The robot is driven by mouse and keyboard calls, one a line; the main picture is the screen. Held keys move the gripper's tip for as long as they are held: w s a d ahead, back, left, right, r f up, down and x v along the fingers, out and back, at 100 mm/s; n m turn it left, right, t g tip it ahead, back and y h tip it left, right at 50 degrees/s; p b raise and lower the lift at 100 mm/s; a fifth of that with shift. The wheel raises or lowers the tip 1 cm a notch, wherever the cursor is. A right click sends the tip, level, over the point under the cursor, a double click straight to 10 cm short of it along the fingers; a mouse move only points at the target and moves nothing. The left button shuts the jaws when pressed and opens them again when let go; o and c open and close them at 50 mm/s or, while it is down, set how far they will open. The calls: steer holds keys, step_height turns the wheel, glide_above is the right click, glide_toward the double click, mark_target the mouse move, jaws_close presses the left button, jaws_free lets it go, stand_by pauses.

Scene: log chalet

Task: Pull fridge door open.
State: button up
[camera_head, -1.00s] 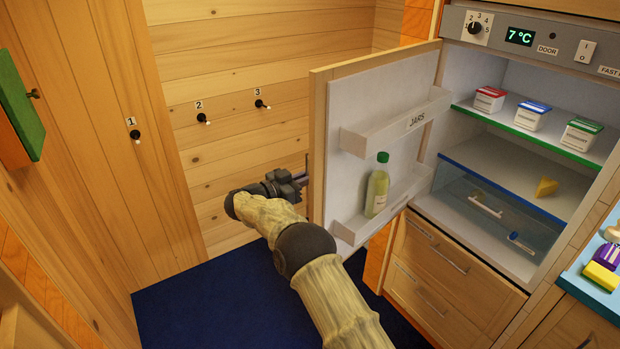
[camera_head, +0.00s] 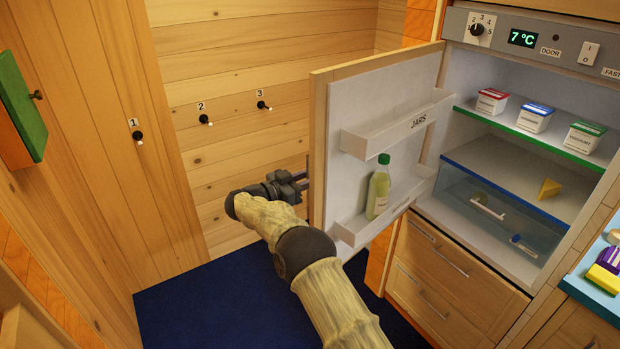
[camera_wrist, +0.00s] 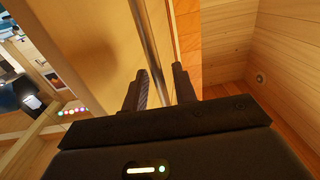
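The fridge door (camera_head: 385,95) stands wide open, swung out to the left, its inner side with two door shelves facing me in the head view. My gripper (camera_head: 303,180) is at the door's outer side, near its free edge; the door partly hides the fingertips. In the wrist view, the metal bar handle (camera_wrist: 149,40) runs down between the two fingers of my gripper (camera_wrist: 162,85). The fingers are apart, with visible gaps beside the bar, so the gripper looks open around the handle.
A green-capped bottle (camera_head: 379,187) stands on the lower door shelf. Inside the fridge are several cartons (camera_head: 535,116) and a yellow wedge (camera_head: 549,188). Drawers (camera_head: 440,255) are below. The wooden wall (camera_head: 240,60) with numbered hooks is behind my gripper. Blue floor (camera_head: 220,300) is clear.

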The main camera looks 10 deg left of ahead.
steer(key=b+v, duration=0.3)
steer(key=v, duration=1.4)
steer(key=shift+b, duration=0.35)
steer(key=shift+s+a+r, duration=0.1)
steer(key=shift+s+a, duration=0.05)
steer(key=shift+s, duration=0.1)
